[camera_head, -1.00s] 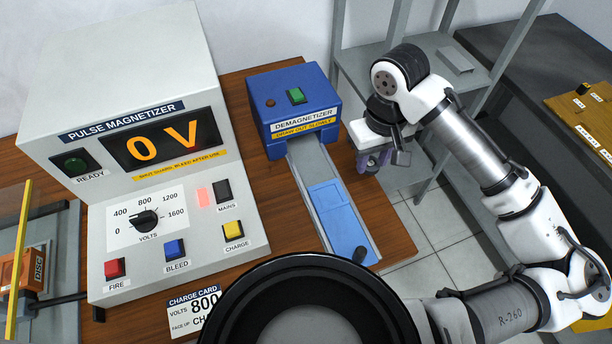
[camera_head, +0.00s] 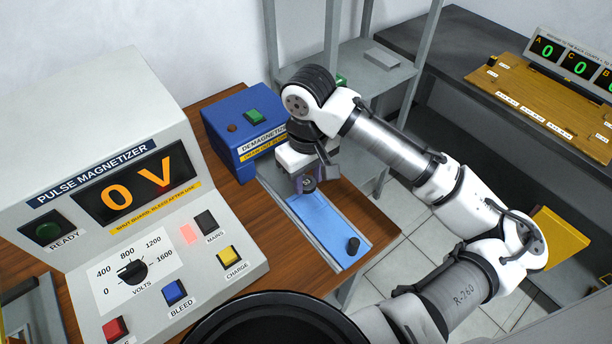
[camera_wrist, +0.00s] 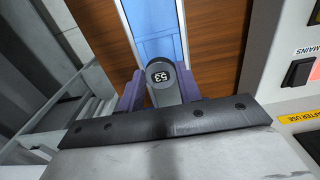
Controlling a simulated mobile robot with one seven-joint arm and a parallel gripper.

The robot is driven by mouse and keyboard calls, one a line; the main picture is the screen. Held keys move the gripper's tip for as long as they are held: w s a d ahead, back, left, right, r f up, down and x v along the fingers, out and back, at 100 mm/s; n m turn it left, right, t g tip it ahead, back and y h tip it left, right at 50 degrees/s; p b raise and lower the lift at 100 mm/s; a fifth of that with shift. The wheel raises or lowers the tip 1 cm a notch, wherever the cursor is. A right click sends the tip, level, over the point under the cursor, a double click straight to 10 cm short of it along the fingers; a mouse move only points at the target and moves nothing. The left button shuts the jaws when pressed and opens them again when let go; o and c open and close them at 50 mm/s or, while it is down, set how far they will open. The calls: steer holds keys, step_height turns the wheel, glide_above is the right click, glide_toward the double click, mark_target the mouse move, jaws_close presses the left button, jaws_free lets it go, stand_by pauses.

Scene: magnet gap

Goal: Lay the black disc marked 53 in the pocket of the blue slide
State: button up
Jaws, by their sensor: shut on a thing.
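The black disc marked 53 (camera_wrist: 159,75) is held between the purple fingers of my gripper (camera_wrist: 160,90) in the wrist view, its number facing the camera. In the head view my gripper (camera_head: 306,186) is over the far part of the blue slide (camera_head: 318,222), and the disc (camera_head: 309,184) shows as a small dark shape at the fingers. The slide also shows beyond the disc in the wrist view (camera_wrist: 150,18). My gripper and wrist cover part of the slide. I cannot tell how high the disc is above it.
The blue demagnetizer (camera_head: 232,135) stands at the slide's far end. A black knob (camera_head: 353,244) stands on the slide's near end. The pulse magnetizer (camera_head: 110,190), reading 0 V, stands left on the wooden table (camera_head: 262,258). A grey shelf (camera_head: 375,72) is behind.

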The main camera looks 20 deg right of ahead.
mark_target(308, 205)
steer(key=shift+s, duration=0.2)
steer(key=shift+f+b, duration=2)
steer(key=shift+f, duration=0.85)
steer(key=shift+f, duration=0.15)
steer(key=o, duration=1)
steer(key=c, duration=0.5)
step_height(308, 205, up, 5)
steer(key=p, duration=0.4)
steer(key=shift+f, duration=0.2)
